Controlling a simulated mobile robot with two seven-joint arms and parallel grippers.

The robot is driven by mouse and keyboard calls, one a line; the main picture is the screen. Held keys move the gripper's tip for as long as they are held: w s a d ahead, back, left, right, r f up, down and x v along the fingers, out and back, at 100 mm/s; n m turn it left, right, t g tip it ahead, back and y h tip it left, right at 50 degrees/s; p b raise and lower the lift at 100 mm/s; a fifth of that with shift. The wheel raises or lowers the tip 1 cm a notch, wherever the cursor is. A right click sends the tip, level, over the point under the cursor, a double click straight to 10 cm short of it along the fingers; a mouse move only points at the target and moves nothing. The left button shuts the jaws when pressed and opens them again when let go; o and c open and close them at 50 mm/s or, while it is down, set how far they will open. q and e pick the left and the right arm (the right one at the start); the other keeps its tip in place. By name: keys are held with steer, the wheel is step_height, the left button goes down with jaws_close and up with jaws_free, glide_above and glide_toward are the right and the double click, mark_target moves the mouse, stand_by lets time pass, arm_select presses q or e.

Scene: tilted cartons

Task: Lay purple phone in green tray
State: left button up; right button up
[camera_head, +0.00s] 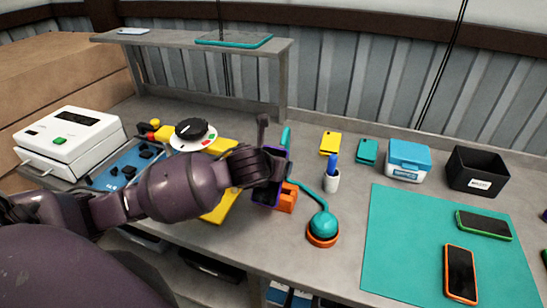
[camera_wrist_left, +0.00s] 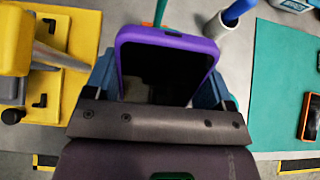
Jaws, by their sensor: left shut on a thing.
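My left gripper (camera_head: 262,172) is shut on the purple phone (camera_head: 273,190) and holds it above the table. In the left wrist view the phone (camera_wrist_left: 160,70) shows its dark screen and purple rim between the fingers of my left gripper (camera_wrist_left: 160,92). No tray is plainly green; a flat dark tray-like thing with a teal-green rim (camera_head: 234,40) lies on the raised grey shelf, behind and above the gripper. I cannot tell its depth. My right gripper is not in view.
A teal lamp (camera_head: 323,224) and a white pen cup (camera_head: 331,181) stand right of the gripper. A teal mat (camera_head: 400,240) bears a green phone (camera_head: 484,225) and an orange phone (camera_head: 460,273). The grey shelf (camera_head: 170,41) overhangs the table's back left.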

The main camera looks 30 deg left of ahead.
mark_target(265, 195)
arm_select(q)
steer(key=shift+s+d+r+g+p, duration=0.2)
steer(key=shift+s+g+p, duration=0.35)
steer(key=shift+g+p, duration=0.4)
steer(key=shift+s+d+f+g+h+p, duration=0.1)
steer(key=shift+s+f+g+h+p, duration=0.1)
steer(key=shift+s+g+h+p, duration=0.25)
steer(key=shift+s+d+f+g+p, duration=0.1)
steer(key=shift+s+g+p, duration=0.15)
steer(key=shift+g, duration=0.25)
steer(key=shift+s+f+g+p, duration=0.1)
steer(key=shift+g+p, duration=0.25)
steer(key=shift+g, duration=0.15)
steer(key=shift+s+f+g, duration=0.2)
steer(key=shift+s+g, duration=0.05)
steer(key=shift+g, duration=0.05)
steer(key=shift+s+f+g+b, duration=0.1)
steer(key=shift+s+g+b, duration=0.1)
steer(key=shift+g+b, duration=0.1)
steer(key=g, duration=0.1)
steer(key=s+g, duration=0.1)
steer(key=s+h, duration=0.1)
steer(key=shift+d+f+g, duration=0.3)
steer(key=shift+f+g, duration=0.1)
steer(key=shift+s+d+f+g+h, duration=0.15)
steer(key=shift+s+f+g+h, duration=0.1)
steer(key=shift+s+g, duration=0.45)
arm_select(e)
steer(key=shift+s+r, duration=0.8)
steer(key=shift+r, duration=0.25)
